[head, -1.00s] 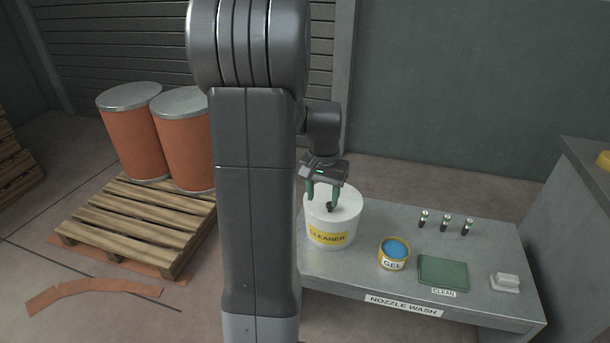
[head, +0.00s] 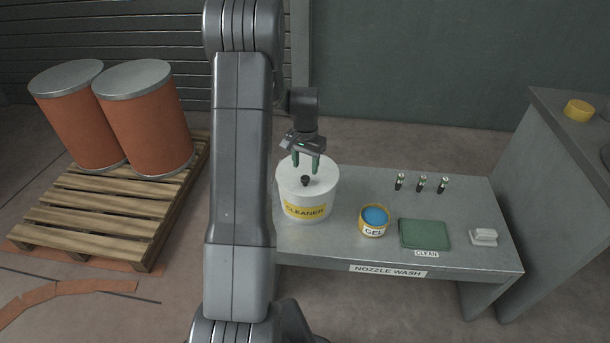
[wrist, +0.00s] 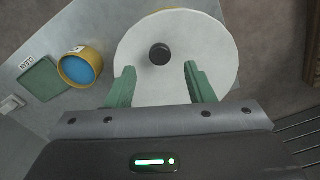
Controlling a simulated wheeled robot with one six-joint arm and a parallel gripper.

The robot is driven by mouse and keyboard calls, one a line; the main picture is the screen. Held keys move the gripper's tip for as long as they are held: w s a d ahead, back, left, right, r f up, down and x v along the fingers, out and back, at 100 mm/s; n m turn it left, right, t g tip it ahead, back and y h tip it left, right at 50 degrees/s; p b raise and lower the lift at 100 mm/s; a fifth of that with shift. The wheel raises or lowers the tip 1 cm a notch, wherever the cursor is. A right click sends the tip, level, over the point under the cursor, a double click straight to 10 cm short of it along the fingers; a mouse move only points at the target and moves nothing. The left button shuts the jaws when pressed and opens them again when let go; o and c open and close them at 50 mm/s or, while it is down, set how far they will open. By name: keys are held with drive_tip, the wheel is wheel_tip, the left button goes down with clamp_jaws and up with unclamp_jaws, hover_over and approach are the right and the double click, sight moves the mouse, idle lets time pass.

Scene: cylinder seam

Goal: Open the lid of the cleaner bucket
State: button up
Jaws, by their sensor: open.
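The cleaner bucket (head: 304,213) is white with a yellow CLEANER label and stands at the left end of the metal table. Its white lid (head: 322,178) is on, with a dark round knob (head: 305,181) at the middle. My gripper (head: 305,168) is open and empty above the lid, behind the knob in the head view. In the wrist view, my gripper (wrist: 156,80) has its two green fingers spread over the near part of the lid (wrist: 205,45). The knob (wrist: 160,54) lies beyond the fingertips, roughly between their lines.
On the table (head: 345,235) stand a GEL tub (head: 373,227), a green pad (head: 424,234), several small nozzles (head: 421,184) and a white block (head: 483,237). A grey counter (head: 550,190) rises at right. Orange drums (head: 148,125) stand on a pallet (head: 105,220) at left.

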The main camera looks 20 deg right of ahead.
sight(305, 177)
wheel_tip(305, 177, down, 5)
drive_tip(key=shift+r, duration=0.1)
idle(0.3)
clamp_jaws()
